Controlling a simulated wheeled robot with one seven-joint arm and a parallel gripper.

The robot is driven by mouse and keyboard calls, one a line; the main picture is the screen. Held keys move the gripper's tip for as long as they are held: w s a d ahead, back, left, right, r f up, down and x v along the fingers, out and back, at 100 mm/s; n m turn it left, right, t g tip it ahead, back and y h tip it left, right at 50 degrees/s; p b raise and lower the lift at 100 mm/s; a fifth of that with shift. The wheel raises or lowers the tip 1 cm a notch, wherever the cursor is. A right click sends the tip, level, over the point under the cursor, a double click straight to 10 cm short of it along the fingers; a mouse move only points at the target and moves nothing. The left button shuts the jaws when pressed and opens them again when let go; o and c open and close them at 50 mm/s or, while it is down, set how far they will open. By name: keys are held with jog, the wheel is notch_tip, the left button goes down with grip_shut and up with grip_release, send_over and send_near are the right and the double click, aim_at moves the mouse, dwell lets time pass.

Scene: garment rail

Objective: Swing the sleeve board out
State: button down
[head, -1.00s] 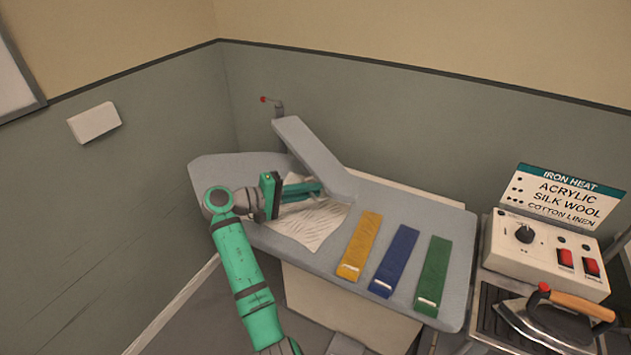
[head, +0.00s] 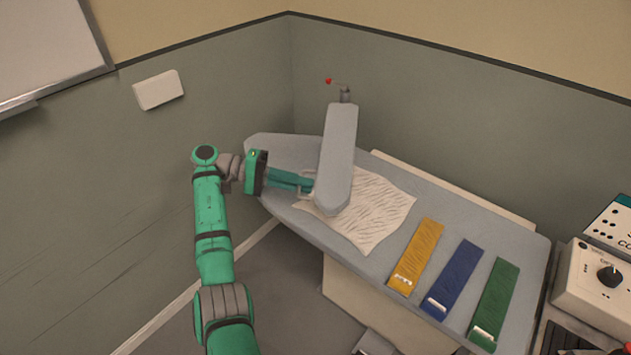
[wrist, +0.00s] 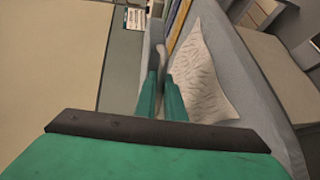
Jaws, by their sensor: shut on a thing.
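The sleeve board (head: 338,150) is a long grey padded board. It is raised over the ironing board (head: 285,150) and runs from a post at the back toward the front. My gripper (head: 311,187) comes in from the left and is shut on the sleeve board at the left edge of its near end, where a small pale handle-like part shows. The exact grip is partly hidden. In the wrist view, the two green fingers (wrist: 161,80) close together at a narrow grey piece beside the patterned cloth.
A patterned cloth (head: 375,210) lies under the sleeve board. Yellow (head: 417,255), blue (head: 455,277) and green (head: 494,303) strips lie to the right. A red-tipped lever (head: 328,81) stands at the back post. A control box (head: 597,285) is at far right. A wall closes the left.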

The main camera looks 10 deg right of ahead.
jog(key=shift+w+a, duration=0.5)
jog(key=shift+a, duration=0.2)
jog(key=shift+g, duration=0.4)
jog(key=c, duration=1.8)
grip_release()
jog(key=shift+d+f, duration=0.1)
jog(key=shift+d, duration=0.1)
jog(key=shift+c, duration=0.2)
jog(key=shift+a, duration=0.1)
jog(key=shift+w+a, duration=0.15)
jog(key=shift+a, duration=0.05)
